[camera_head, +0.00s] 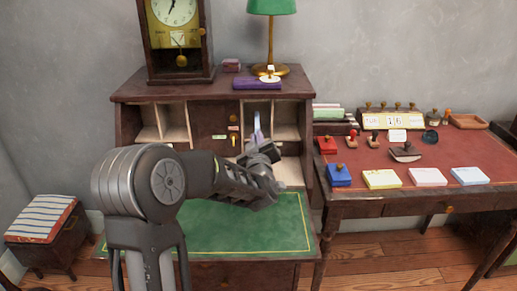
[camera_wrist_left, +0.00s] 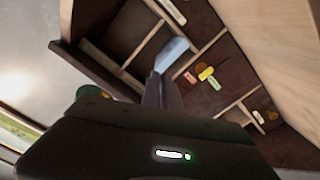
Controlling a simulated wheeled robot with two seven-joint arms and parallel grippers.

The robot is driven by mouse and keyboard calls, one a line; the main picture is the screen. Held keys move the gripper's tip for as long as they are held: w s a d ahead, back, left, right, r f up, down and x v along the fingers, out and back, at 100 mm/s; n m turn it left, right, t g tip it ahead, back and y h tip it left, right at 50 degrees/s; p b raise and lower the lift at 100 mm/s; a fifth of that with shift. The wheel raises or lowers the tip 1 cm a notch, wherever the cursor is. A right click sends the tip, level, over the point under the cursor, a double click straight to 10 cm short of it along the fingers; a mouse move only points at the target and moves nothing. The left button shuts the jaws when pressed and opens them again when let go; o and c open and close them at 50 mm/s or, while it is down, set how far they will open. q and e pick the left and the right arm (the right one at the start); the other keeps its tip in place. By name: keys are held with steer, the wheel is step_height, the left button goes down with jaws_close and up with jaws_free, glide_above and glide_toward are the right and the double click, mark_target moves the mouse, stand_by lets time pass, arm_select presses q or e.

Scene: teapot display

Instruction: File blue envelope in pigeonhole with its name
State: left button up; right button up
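The blue envelope (camera_head: 257,125) stands on edge, pale blue, at the mouth of the pigeonhole just right of the small central door. It also shows in the left wrist view (camera_wrist_left: 172,52), reaching from my fingertips into the dark opening. My left gripper (camera_head: 262,150) is in front of that pigeonhole with its fingers (camera_wrist_left: 163,88) close together on the envelope's near end. I cannot tell how deep the envelope sits. The desk's pigeonhole unit (camera_head: 213,95) has openings on both sides of the door. No name is readable. My right gripper is not in view.
A clock (camera_head: 176,75) and a green-shaded lamp (camera_head: 271,70) stand on top, with a purple book (camera_head: 245,84) beside the lamp. The green writing surface (camera_head: 200,235) is clear below my arm. A side table (camera_head: 450,150) on the right holds stamps and paper pads.

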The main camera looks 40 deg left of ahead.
arm_select(q)
steer(key=s+d+n+b, duration=0.1)
steer(key=n, duration=0.3)
steer(key=s+d+f+n+b, duration=0.1)
steer(key=n+b, duration=0.1)
steer(key=n, duration=0.3)
steer(key=s+d+f+n+b, duration=0.1)
steer(key=s+n, duration=0.1)
steer(key=n, duration=0.3)
steer(key=shift+f+b, duration=0.15)
steer(key=shift+b, duration=0.2)
jaws_close()
steer(key=s+d+f+n+b, duration=0.1)
steer(key=s+d+n+b, duration=0.3)
steer(key=n, duration=1.1)
steer(key=shift+s+d+f+n, duration=0.15)
steer(key=shift+s+f+n, duration=0.2)
steer(key=shift+f+n, duration=0.05)
steer(key=shift+w+b, duration=0.1)
steer(key=shift+b, duration=0.2)
steer(key=x, duration=1.3)
steer(key=shift+w+a, duration=0.25)
steer(key=shift+w, duration=0.1)
steer(key=shift+r, duration=0.1)
